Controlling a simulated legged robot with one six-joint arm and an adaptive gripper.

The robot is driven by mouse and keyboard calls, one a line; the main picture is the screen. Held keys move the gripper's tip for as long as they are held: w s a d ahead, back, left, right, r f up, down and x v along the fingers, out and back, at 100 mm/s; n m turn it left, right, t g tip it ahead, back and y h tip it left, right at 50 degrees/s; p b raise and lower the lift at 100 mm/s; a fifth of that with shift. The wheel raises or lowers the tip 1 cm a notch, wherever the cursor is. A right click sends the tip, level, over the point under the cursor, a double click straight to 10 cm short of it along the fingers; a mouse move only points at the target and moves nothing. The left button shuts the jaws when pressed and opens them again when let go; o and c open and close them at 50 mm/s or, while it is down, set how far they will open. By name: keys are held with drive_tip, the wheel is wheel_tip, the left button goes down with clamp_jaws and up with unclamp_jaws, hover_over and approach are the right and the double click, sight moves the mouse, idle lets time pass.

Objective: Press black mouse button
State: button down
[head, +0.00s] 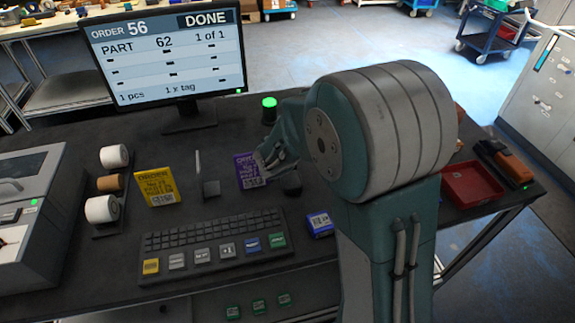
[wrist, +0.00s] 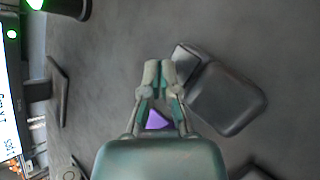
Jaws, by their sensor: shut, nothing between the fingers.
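The black mouse (wrist: 228,98) lies on the dark table, to the right of my gripper in the wrist view. Its paler grey button part (wrist: 186,56) is at its upper left. My gripper (wrist: 158,72) is shut and empty, with its fingertips just left of that button part; I cannot tell whether they touch it. In the head view, the mouse (head: 291,184) shows as a small dark shape below and right of my gripper, partly hidden by my arm. A monitor (head: 165,55) reads ORDER 56, PART 62, 1 of 1, DONE.
A purple card (head: 246,170) stands close to my gripper. A keyboard (head: 215,233) lies in front, with a blue box (head: 320,223) to its right. A yellow card (head: 156,186) stands left. A green lamp (head: 269,104) is behind. A red tray (head: 471,188) sits right.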

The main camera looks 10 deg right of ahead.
idle(0.4)
drive_tip(key=shift+f, duration=0.35)
drive_tip(key=shift+f, duration=0.45)
idle(0.8)
drive_tip(key=shift+r, duration=0.85)
drive_tip(key=shift+r, duration=2.5)
